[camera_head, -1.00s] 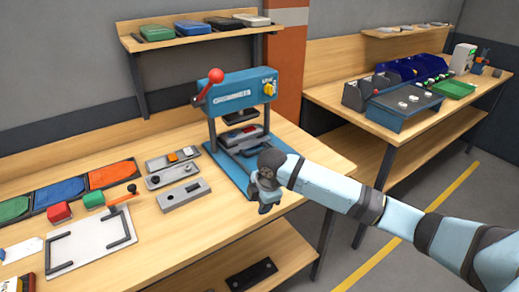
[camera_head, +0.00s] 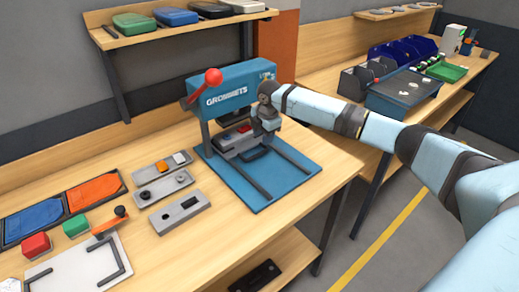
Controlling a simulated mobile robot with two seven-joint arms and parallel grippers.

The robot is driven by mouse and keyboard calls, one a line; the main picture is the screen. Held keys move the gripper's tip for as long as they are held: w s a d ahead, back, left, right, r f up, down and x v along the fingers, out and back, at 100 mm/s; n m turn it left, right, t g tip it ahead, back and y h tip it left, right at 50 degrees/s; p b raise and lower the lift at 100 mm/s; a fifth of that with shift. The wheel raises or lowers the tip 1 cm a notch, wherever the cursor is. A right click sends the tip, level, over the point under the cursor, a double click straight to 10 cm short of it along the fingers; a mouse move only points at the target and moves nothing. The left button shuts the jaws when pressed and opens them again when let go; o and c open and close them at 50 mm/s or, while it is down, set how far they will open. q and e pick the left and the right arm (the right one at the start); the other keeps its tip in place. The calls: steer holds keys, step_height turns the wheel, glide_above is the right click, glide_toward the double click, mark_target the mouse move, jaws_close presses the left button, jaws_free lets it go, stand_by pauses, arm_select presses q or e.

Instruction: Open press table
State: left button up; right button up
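The blue press (camera_head: 232,88) stands on the wooden bench, with a red ball-topped lever (camera_head: 207,86) at its left. Its press table (camera_head: 237,141), a grey carriage with a red and a dark piece on it, sits under the press head at the back of two dark rails (camera_head: 290,160). The rails run forward over a blue base plate (camera_head: 270,192), bare in front. My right gripper (camera_head: 264,128) points down at the right front of the press table. It covers that corner, and I cannot tell whether it touches or how its fingers stand. My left gripper is not in view.
Grey fixture blocks (camera_head: 180,207) lie left of the press. Farther left are blue and orange trays (camera_head: 95,190), red and green blocks, and a white board (camera_head: 75,265). A shelf (camera_head: 180,32) hangs behind. A second bench with bins (camera_head: 405,90) stands at right.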

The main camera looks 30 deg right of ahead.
mark_target(260, 153)
steer(key=f, duration=0.2)
steer(key=w+f, duration=0.1)
steer(key=f, duration=0.4)
steer(key=shift+w+f, duration=0.3)
steer(key=shift+f, duration=0.1)
steer(key=shift+c, duration=0.5)
jaws_close()
